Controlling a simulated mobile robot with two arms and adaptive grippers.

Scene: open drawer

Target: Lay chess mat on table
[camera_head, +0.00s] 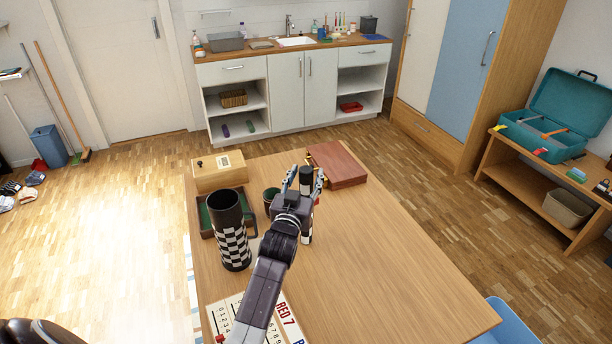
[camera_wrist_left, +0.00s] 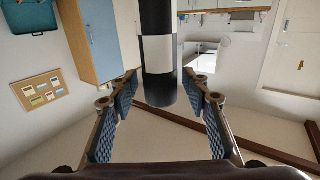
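A dark cylinder with black and white checks, which looks like the rolled chess mat (camera_head: 307,183), stands upright on the table (camera_head: 385,255), partly hidden behind my left gripper. My left gripper (camera_head: 305,177) is open, its two fingers on either side of the roll's upper part. In the left wrist view the roll (camera_wrist_left: 158,55) appears between the spread fingertips (camera_wrist_left: 160,76), with a visible gap on each side. Whether the roll reaches fully between the fingers I cannot tell. My right gripper is not in view.
A tall checkered mug (camera_head: 230,240) stands left of my left arm, near a green-lined tray (camera_head: 205,222), a wooden box (camera_head: 220,173) and a dark green cup (camera_head: 270,194). A reddish-brown case (camera_head: 340,165) lies behind. A score board (camera_head: 275,318) lies in front.

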